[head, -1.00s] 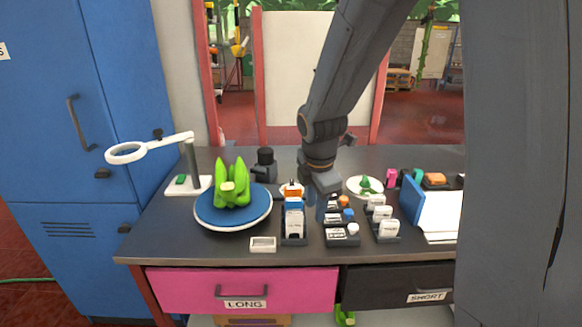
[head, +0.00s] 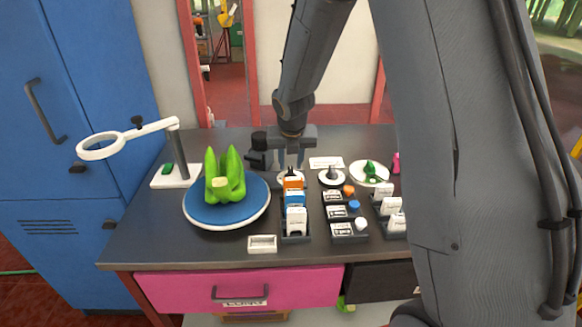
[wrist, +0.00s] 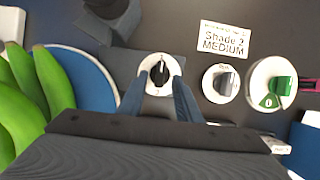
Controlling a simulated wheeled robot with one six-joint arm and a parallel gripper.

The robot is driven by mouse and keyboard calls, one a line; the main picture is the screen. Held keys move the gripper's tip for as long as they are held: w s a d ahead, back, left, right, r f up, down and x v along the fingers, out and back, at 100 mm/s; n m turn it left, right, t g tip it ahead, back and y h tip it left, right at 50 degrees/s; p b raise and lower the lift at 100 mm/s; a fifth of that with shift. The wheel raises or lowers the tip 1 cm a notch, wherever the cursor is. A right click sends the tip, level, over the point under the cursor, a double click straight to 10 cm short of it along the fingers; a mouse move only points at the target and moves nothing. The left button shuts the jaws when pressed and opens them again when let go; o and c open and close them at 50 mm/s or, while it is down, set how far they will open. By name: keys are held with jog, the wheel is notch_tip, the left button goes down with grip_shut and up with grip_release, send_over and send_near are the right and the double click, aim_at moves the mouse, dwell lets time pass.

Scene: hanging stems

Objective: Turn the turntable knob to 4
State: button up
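The turntable (head: 250,210) is a blue disc with a white rim, bearing a green plant with upright lobes (head: 225,182). It shows partly at the left of the wrist view (wrist: 92,88). A black knob (wrist: 160,70) on a round white dial stands to its right. The dial shows only partly in the head view (head: 291,176), behind an orange card. A small mark at the dial's lower edge is too small to read surely. My gripper (wrist: 162,82) points down over this dial, open, with its fingers on either side of the knob and gaps visible.
A second dial with a grey knob (wrist: 224,82) is close on the right, below a "Shade 2 MEDIUM" label (wrist: 223,39). A white disc with a green piece (wrist: 272,84) is beyond. Card holders (head: 295,222) stand in front. A magnifier stand (head: 178,172) is at left.

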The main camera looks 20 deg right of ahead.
aim_at(290, 170)
jog(key=shift+x, duration=1.7)
grip_shut()
jog(key=shift+f+m+b, duration=0.1)
jog(key=shift+m+b, duration=0.2)
jog(key=shift+b, duration=0.2)
